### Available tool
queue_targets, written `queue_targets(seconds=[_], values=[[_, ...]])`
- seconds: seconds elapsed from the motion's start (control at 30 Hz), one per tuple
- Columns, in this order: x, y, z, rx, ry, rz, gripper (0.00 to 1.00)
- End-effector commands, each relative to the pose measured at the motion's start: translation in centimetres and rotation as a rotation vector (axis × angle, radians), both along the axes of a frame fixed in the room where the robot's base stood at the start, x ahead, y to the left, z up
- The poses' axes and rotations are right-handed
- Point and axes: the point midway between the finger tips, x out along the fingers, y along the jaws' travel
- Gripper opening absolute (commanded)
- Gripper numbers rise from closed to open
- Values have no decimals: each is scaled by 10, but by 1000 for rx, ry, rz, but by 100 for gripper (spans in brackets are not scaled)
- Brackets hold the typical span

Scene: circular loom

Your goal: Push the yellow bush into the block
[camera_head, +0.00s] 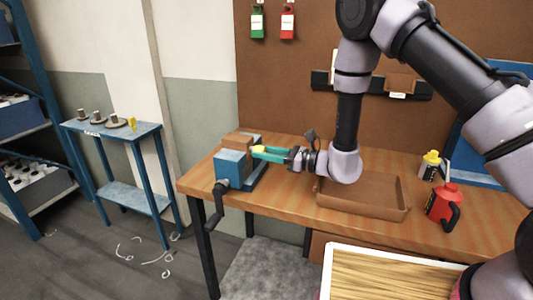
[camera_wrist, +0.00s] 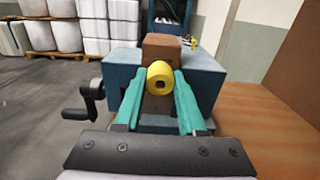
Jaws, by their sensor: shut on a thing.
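The yellow bush (camera_wrist: 160,77) is a short cylinder with a dark bore facing the camera in the wrist view. My gripper (camera_wrist: 163,84) has its two teal fingers shut on the bush, one at each side. In the head view the bush (camera_head: 259,149) shows at the tips of the fingers (camera_head: 270,155). The brown block (camera_wrist: 161,47) stands right behind the bush, held in a blue vise (camera_wrist: 203,72); it also shows in the head view (camera_head: 238,140). The bush hides the block's face where a hole might be. I cannot tell whether bush and block touch.
The vise's black crank (camera_head: 214,200) hangs over the bench's front left edge. A brown tray (camera_head: 362,205) lies on the bench (camera_head: 285,198) below my arm. A red can (camera_head: 443,204) and a yellow-capped bottle (camera_head: 430,166) stand at right. A blue side stand (camera_head: 112,133) holds small parts.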

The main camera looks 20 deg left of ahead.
Motion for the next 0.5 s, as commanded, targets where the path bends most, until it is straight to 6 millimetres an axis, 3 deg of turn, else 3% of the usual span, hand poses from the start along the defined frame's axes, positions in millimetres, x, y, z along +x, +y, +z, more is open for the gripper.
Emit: queue_targets(seconds=[0.2, 0.23, 0.3, 0.5], values=[[0, 7, 0, 1, -1, 1, 0], [1, 7, 0, 0, -1, 1, 47], [1, 7, 0, 0, -1, 0, 74], [1, 6, 0, 0, -1, 0, 74]])
